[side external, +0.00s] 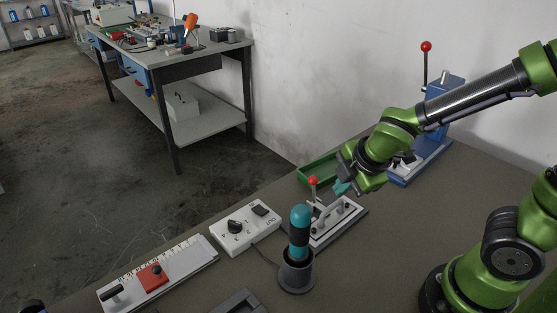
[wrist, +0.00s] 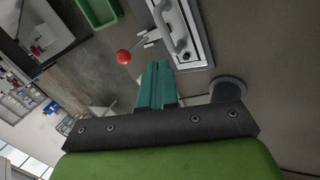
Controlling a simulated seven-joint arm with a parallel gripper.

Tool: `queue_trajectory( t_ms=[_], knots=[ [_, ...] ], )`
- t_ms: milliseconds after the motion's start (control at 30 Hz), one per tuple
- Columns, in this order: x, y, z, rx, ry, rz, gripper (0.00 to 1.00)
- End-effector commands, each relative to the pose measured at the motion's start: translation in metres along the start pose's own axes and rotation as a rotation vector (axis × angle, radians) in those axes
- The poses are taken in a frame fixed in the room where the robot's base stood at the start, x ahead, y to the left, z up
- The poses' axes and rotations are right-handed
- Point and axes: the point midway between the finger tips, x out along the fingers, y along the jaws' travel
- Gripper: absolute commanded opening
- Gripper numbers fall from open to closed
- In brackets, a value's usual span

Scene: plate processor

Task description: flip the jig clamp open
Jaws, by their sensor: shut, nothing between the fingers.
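The jig clamp (side external: 337,222) is a grey plate with a bar handle on the table. Its lever, tipped with a red ball (side external: 313,181), stands roughly upright at the plate's left side. In the wrist view the red ball (wrist: 124,57) is left of the fingertips, with the jig plate (wrist: 199,38) beyond them. My gripper (side external: 342,188) is just right of the red ball and above the jig. Its teal fingers (wrist: 157,68) are together with nothing between them. The ball and fingers look apart. The fingers partly hide the near end of the jig in the wrist view.
A teal-and-black tool (side external: 300,230) stands in a dark round holder close in front of the jig. A white control box (side external: 234,240) lies left, with a scale and red slider (side external: 152,276) beyond. A green tray (side external: 315,172) and blue press (side external: 438,155) are behind.

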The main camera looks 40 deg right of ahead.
Motion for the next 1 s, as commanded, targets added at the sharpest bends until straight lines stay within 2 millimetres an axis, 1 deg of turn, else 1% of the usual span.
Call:
queue_trajectory(
  t_ms=[33, 100, 333, 400, 600, 733, 1000],
  knots=[
    [0.011, -0.002, 0.001, -0.001, -0.003, -0.008, 0.00],
    [0.024, -0.002, 0.001, 0.000, -0.005, -0.007, 0.00],
    [0.059, -0.002, 0.000, -0.004, 0.000, -0.007, 0.00],
    [0.060, 0.013, -0.001, 0.006, 0.000, 0.001, 0.00],
    [0.065, 0.033, -0.003, 0.003, 0.000, 0.000, 0.00],
    [0.066, 0.038, -0.003, 0.002, 0.000, -0.001, 0.00],
    [0.066, 0.038, -0.004, 0.001, 0.001, -0.001, 0.00]
  ],
)
